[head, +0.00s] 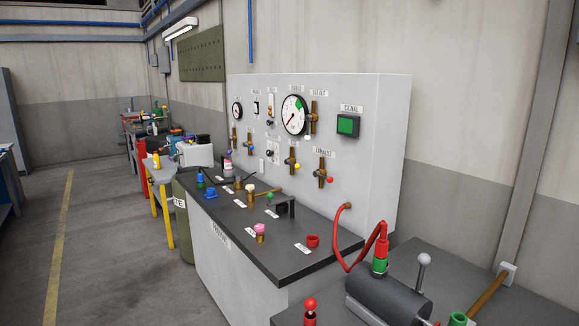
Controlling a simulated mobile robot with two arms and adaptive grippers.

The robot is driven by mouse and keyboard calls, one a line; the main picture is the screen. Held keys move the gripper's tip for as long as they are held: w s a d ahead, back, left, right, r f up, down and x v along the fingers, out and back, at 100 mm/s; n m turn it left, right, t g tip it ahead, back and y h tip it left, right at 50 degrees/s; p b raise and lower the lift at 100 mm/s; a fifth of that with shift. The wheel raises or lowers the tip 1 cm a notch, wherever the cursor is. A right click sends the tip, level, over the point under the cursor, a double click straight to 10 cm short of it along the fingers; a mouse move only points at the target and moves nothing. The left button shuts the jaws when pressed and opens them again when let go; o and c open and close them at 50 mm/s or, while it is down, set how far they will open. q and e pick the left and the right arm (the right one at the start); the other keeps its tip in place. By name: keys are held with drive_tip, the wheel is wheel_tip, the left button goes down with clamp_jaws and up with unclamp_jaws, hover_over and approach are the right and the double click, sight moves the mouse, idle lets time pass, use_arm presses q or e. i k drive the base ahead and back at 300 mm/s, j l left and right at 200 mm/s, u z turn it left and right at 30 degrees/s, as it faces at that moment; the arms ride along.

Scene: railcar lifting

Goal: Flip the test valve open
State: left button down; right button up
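A light grey test panel (380,105) stands on a bench against the wall and carries several brass valves. Another brass valve (313,118) sits right of the large gauge (293,114), under a label that seems to read cut-out. Smaller valves (234,138) sit on the left part of the panel. Most labels are too small to read, so I cannot tell which valve is the test valve or its position. Neither of my grippers is in view.
The dark bench top (275,248) holds small coloured fittings, a pink-topped fitting (260,232) and a red cup (312,241). A red hose (361,262) runs from the panel to a dark cylinder (388,294) at front right. Open floor (110,240) lies left.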

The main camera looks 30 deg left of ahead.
sight(287, 161)
drive_tip(key=i+j, duration=0.2)
drive_tip(key=j, duration=0.3)
drive_tip(key=i+j, duration=0.2)
drive_tip(key=j, duration=0.3)
drive_tip(key=i+j, duration=0.2)
drive_tip(key=j, duration=0.3)
drive_tip(key=i+j, duration=0.2)
drive_tip(key=j, duration=0.3)
drive_tip(key=i+j, duration=0.2)
drive_tip(key=j, duration=0.3)
drive_tip(key=i+j, duration=0.2)
drive_tip(key=j, duration=0.3)
drive_tip(key=i+j, duration=0.2)
drive_tip(key=j, duration=0.35)
drive_tip(key=i+j, duration=0.2)
drive_tip(key=j, duration=0.3)
